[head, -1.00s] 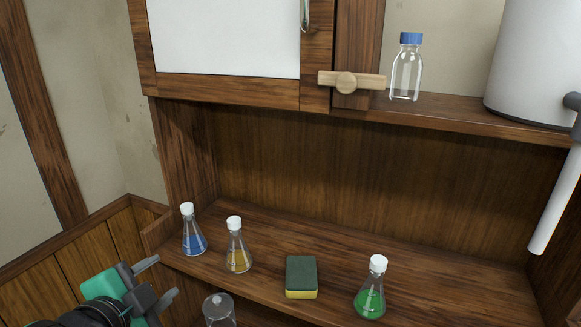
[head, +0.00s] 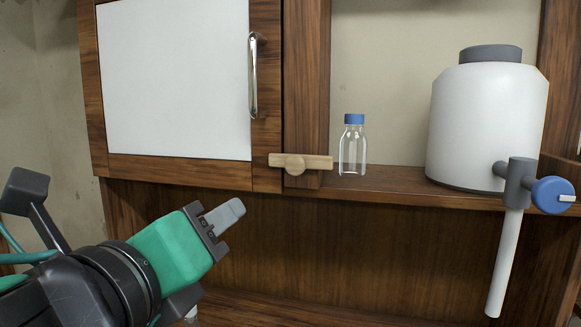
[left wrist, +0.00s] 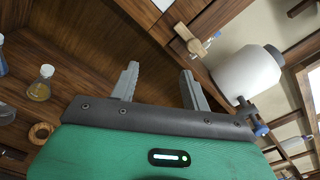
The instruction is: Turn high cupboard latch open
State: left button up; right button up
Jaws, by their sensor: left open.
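The latch (head: 296,163) is a pale wooden bar on a round hub. It lies level across the cupboard door's lower right edge and the post beside it. It also shows in the left wrist view (left wrist: 187,40), beyond the fingers. The high cupboard door (head: 172,80) is shut, with a white panel in a wooden frame and a metal handle (head: 254,75). My left gripper (head: 226,216) is below and left of the latch, apart from it. In the left wrist view its two fingers (left wrist: 158,85) stand apart with nothing between them. My right gripper is not in view.
A clear bottle with a blue cap (head: 353,147) stands on the shelf just right of the latch. A large white tank (head: 487,120) with a tap and a blue knob (head: 553,195) stands further right. Flasks (left wrist: 41,84) and a ring (left wrist: 41,133) sit on the lower shelf.

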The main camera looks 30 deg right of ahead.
pick_arm(q)
jog(key=s+d+r+m, duration=0.3)
jog(key=s+r+m, duration=0.15)
jog(key=m, duration=0.25)
jog(key=p, duration=0.6)
send_near(294, 165)
jog(key=x, duration=0.7)
jog(key=shift+w+d+r, duration=0.1)
jog(key=shift+d, duration=0.05)
jog(key=shift+w+d, duration=0.3)
jog(key=shift+d, duration=0.05)
jog(key=c, duration=1)
